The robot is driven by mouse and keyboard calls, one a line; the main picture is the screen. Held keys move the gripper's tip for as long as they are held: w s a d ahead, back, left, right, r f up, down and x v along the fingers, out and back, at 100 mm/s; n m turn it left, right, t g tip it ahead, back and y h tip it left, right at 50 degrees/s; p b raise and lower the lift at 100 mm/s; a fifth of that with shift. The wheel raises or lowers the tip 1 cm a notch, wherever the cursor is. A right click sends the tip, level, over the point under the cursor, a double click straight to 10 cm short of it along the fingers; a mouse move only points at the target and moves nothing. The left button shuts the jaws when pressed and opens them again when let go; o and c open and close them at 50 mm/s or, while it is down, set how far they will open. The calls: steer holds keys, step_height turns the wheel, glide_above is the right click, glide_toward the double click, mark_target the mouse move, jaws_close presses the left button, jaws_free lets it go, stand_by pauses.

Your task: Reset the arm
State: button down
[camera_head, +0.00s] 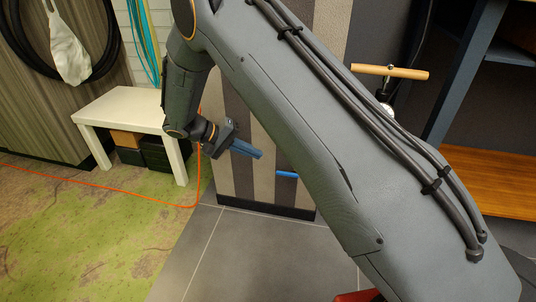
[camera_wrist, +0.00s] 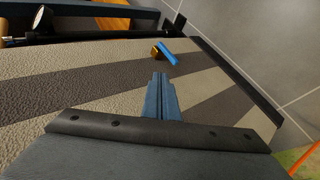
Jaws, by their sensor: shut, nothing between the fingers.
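My gripper (camera_head: 258,154) is at the end of my bent arm, left of the middle in the head view. Its blue fingers are together and empty. In the wrist view the closed fingers (camera_wrist: 160,82) point toward a striped surface. A small blue object with a brownish-gold end (camera_wrist: 166,54) lies beyond the fingertips, apart from them. A blue piece (camera_head: 287,174) also shows in the head view at the striped panel, right of my gripper. My large arm link hides much of the head view.
A striped panel (camera_head: 243,178) stands beside my gripper. A white bench (camera_head: 118,112) with boxes below is at the left. An orange cord (camera_head: 110,189) runs over the green carpet (camera_head: 80,240). A pump with a wooden handle (camera_head: 390,71) and a wooden shelf (camera_head: 495,180) are at the right.

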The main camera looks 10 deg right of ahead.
steer(key=s+a+r+n+g+y, duration=0.1)
steer(key=s+a+r+n+y, duration=0.15)
steer(key=s+r, duration=0.6)
steer(key=s+a+r+n+g+y, duration=0.1)
steer(key=s+a+r+y, duration=0.4)
steer(key=s, duration=0.6)
steer(key=s+d+r+n+y, duration=0.1)
steer(key=s+r+y, duration=0.15)
steer(key=s, duration=0.75)
steer(key=s+d+r+n+y, duration=0.15)
steer(key=s+r, duration=0.25)
steer(key=s, duration=0.6)
steer(key=d+r+m+p, duration=0.2)
steer(key=d+r+p, duration=0.4)
steer(key=r+p, duration=0.3)
steer(key=d+r+m+p, duration=0.2)
steer(key=d+r+p, duration=0.5)
steer(key=p, duration=0.8)
steer(key=d+r+m+h+p, duration=0.1)
steer(key=d+r+m+p, duration=0.1)
steer(key=d+r+p, duration=0.4)
step_height(320, 180, up, 5)
steer(key=p, duration=0.6)
steer(key=shift+w+d+t+p, duration=0.3)
steer(key=shift+d+p, duration=0.05)
steer(key=shift+p, duration=0.05)
steer(key=shift+w, duration=0.1)
